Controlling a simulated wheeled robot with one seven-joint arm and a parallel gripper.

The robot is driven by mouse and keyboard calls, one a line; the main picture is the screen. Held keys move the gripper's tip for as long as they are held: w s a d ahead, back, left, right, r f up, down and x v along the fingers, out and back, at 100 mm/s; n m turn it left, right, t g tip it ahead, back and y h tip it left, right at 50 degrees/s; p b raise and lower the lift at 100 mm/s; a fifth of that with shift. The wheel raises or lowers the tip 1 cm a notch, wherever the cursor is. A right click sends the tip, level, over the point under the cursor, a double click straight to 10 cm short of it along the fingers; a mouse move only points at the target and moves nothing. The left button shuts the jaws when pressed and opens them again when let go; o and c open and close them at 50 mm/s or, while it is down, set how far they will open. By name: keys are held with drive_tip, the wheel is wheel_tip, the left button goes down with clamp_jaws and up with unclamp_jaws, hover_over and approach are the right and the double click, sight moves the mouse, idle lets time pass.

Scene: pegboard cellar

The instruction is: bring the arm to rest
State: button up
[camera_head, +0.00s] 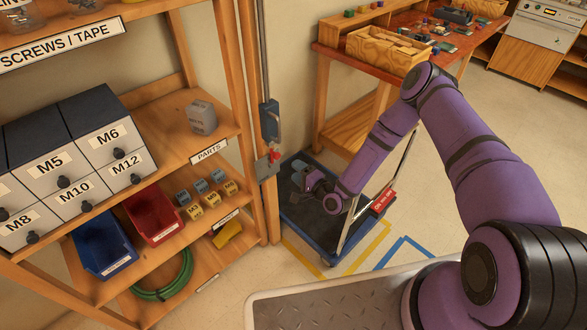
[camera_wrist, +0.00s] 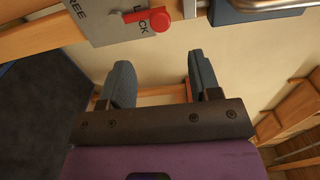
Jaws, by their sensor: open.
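My purple arm reaches from the lower right of the head view up to an elbow, then down and left. I see a gap between fingertips and lever.
Wooden shelving (camera_head: 225,130) stands at the left with labelled drawers (camera_head: 60,165), a blue bin (camera_head: 103,245), a red bin (camera_head: 153,215) and small blocks. A workbench (camera_head: 340,55) with a wooden tray stands behind my arm. Open floor (camera_head: 440,215) lies right of the cart.

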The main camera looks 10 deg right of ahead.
idle(0.4)
drive_tip(key=w+d+r+n+g+h, duration=0.1)
drive_tip(key=w+d+r+n+g, duration=0.2)
drive_tip(key=r, duration=0.6)
drive_tip(key=w+d+r+n+g+h, duration=0.25)
drive_tip(key=w+r+n, duration=0.2)
drive_tip(key=r, duration=0.45)
drive_tip(key=s+d+r+n+h, duration=0.2)
drive_tip(key=s+d+r, duration=0.1)
drive_tip(key=r, duration=0.7)
drive_tip(key=s+d+r+n+h, duration=0.1)
drive_tip(key=s+d+r+h, duration=0.25)
drive_tip(key=r, duration=0.65)
drive_tip(key=s+d+r+g+h, duration=0.1)
drive_tip(key=s+d+r, duration=0.1)
drive_tip(key=s+r, duration=0.55)
drive_tip(key=s+d+r+g+h, duration=0.1)
drive_tip(key=s+d+r, duration=0.2)
drive_tip(key=s+r, duration=0.5)
drive_tip(key=s+r+g+y, duration=0.1)
drive_tip(key=s+r+g, duration=0.1)
drive_tip(key=s, duration=1.9)
drive_tip(key=shift+s+r+n, duration=0.2)
drive_tip(key=shift+r+n, duration=0.1)
drive_tip(key=shift+n, duration=0.15)
